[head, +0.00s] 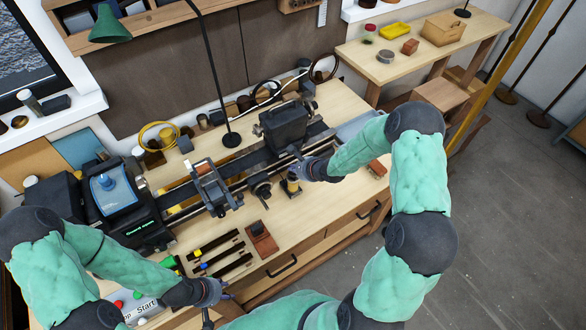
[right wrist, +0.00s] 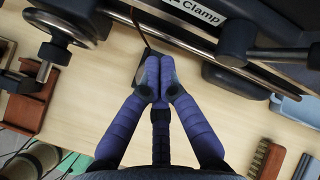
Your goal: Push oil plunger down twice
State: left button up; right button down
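A small dark oil can with a yellow band (head: 291,187) stands on the bench in front of the lathe. My right gripper (head: 296,173) is at its top in the head view. In the right wrist view the blue-wrapped fingers of my right gripper (right wrist: 159,88) are together, tips touching. A dark base and a thin brown spout (right wrist: 138,28) show just beyond them. The plunger is hidden behind the fingers, so I cannot tell whether they touch it. My left gripper (head: 226,291) is near the bench's front edge, apart from the can; its fingers are too small to read.
The lathe (head: 212,188) runs along the bench behind the can. A red-brown block (head: 262,240) and several tools (head: 215,253) lie to its left. A brush (right wrist: 265,160) and a blue-grey tray (right wrist: 295,107) lie to the right in the right wrist view.

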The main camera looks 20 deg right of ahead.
jog(key=shift+f, duration=0.2)
jog(key=shift+s, duration=0.1)
jog(key=shift+r+p, duration=1.7)
jog(key=shift+p, duration=0.4)
jog(key=shift+r, duration=0.1)
notch_tip(320, 180, up, 5)
jog(key=p, duration=0.5)
